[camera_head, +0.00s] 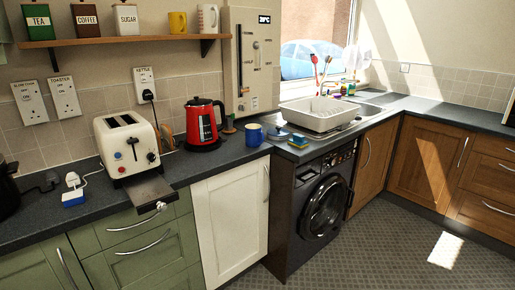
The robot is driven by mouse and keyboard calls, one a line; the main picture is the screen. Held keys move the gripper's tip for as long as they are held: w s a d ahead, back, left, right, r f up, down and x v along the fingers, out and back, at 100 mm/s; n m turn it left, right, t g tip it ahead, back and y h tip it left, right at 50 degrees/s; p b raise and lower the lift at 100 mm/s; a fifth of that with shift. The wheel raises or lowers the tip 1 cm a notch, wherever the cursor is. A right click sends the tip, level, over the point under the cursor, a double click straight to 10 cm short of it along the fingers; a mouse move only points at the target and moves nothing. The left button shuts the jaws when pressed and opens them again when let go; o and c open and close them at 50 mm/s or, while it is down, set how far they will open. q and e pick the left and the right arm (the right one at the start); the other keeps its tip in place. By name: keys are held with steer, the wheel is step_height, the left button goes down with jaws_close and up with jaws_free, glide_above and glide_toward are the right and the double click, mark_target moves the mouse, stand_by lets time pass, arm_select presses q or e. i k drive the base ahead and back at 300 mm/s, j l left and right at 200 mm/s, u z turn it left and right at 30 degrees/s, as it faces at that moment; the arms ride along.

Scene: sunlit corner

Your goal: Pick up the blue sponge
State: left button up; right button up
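A small sponge-like block (299,141), blue with a yellowish part, lies on the dark worktop above the washing machine, in front of the white dish tub. It is small in the picture, so its exact shape is hard to tell. A blue mug (253,134) stands to its left, and a low bluish item (279,134) lies between them. Neither of my grippers shows in the head view, and nothing is seen touching the sponge.
A white dish tub (323,115) stands behind the sponge by the sink. A red kettle (203,125) and a cream toaster (127,145) stand farther left. A dark flat piece (150,190) juts past the counter edge below the toaster. The patterned floor (400,245) is clear.

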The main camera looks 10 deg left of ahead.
mark_target(76, 197)
steer(key=u, duration=1.6)
